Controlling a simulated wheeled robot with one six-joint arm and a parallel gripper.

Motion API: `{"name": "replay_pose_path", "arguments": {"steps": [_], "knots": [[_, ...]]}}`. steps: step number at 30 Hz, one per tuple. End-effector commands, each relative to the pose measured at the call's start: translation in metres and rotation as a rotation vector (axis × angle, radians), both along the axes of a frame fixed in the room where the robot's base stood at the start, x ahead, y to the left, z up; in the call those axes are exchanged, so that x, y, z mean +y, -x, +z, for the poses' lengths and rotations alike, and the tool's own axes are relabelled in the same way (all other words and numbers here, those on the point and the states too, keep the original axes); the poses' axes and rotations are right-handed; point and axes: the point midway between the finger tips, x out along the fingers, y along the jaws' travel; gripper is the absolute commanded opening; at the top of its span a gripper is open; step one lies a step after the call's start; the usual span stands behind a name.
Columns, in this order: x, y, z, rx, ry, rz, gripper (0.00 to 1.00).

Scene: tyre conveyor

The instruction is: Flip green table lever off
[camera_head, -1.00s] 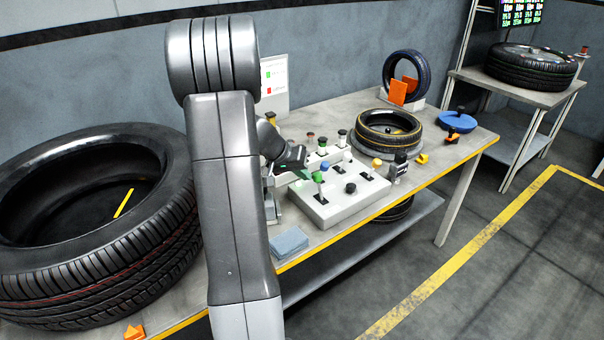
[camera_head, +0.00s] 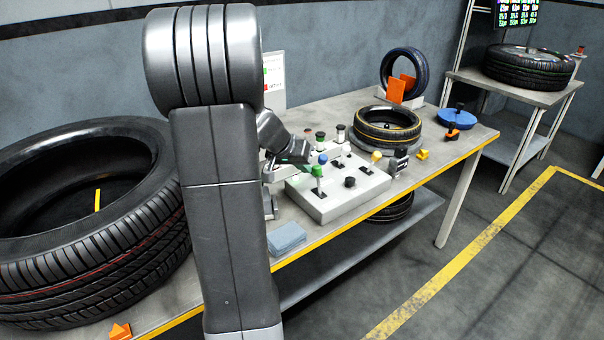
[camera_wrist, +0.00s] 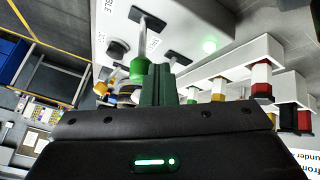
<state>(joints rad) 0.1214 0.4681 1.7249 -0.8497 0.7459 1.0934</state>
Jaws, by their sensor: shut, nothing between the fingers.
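The green lever (camera_head: 317,171) stands on the white lever box on the table, its stem rising from a dark slot. In the wrist view its green knob (camera_wrist: 138,68) is just left of my fingertips; whether they touch is unclear. My gripper (camera_head: 306,165) is shut and empty beside the knob in the head view. In the wrist view its green fingers (camera_wrist: 160,84) are together. The lever box (camera_head: 335,207) also carries blue, yellow and black knobs. A pale green glow shows on its panel in the wrist view.
A large tyre (camera_head: 60,255) lies at the left. A smaller tyre (camera_head: 388,127) lies farther along the table. A row of coloured buttons stands behind the lever box. Blue-grey cloths (camera_head: 286,238) lie at the table's front edge. My arm hides part of the table.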

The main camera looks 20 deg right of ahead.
Motion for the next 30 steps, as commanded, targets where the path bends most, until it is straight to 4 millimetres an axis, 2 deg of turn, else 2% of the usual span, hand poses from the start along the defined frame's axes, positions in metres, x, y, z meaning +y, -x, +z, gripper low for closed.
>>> {"name": "replay_pose_path", "arguments": {"steps": [2, 21, 30], "knots": [[-0.002, 0.004, -0.006, -0.039, -0.011, -0.003, 0.00], [-0.015, 0.039, -0.001, -0.396, -0.141, -0.003, 0.00], [-0.015, 0.041, 0.005, -0.421, -0.153, -0.002, 0.00]]}}
